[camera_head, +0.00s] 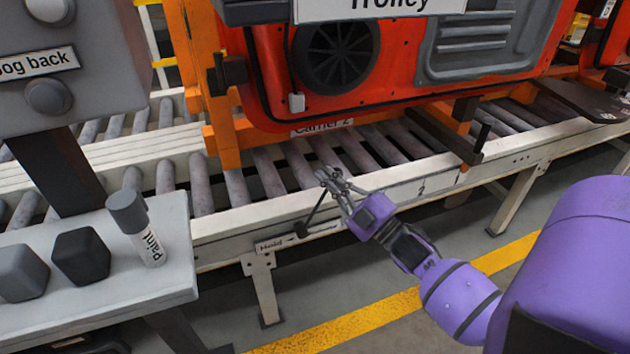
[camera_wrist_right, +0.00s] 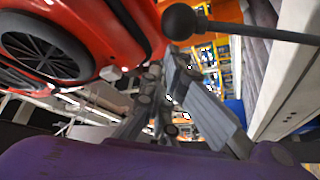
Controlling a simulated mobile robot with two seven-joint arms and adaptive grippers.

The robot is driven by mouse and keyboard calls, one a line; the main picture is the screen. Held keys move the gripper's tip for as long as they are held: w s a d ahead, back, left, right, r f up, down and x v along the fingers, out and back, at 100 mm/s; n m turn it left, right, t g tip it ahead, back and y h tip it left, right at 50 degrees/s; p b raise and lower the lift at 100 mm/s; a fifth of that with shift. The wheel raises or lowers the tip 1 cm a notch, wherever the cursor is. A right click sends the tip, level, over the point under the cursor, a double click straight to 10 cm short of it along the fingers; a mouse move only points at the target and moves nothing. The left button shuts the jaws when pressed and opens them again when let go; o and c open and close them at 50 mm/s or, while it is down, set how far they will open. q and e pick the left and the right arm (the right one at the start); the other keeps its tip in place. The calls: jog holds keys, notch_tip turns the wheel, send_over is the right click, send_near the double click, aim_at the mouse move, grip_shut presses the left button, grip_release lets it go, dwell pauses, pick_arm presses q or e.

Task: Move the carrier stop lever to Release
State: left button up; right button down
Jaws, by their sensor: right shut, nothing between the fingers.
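The carrier stop lever (camera_head: 313,215) is a thin dark rod on the front side rail of the roller conveyor. It leans up and to the right from its pivot, next to a small plate (camera_head: 270,245) that seems to read Hold. My right gripper (camera_head: 328,177) is at the lever's upper end, over the rail. In the right wrist view the lever's black ball knob (camera_wrist_right: 183,21) and rod lie beside my gripper's fingers (camera_wrist_right: 165,95), not between them. The fingers are shut and empty. Whether they touch the knob is unclear. I cannot read a Release label. My left gripper is not in view.
An orange carrier (camera_head: 222,120) with a red body (camera_head: 400,75) stands on the rollers just behind my gripper. The floor (camera_head: 340,285) before the conveyor is clear, with a yellow line.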

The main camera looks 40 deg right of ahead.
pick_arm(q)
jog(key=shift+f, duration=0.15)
pick_arm(e)
jog(key=shift+s+d+f+m+h, duration=0.25)
jog(key=shift+d+m+h, duration=0.15)
jog(key=shift+d+m, duration=0.15)
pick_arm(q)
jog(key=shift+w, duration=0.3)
pick_arm(e)
jog(key=shift+d+f, duration=0.1)
jog(key=shift+d, duration=0.1)
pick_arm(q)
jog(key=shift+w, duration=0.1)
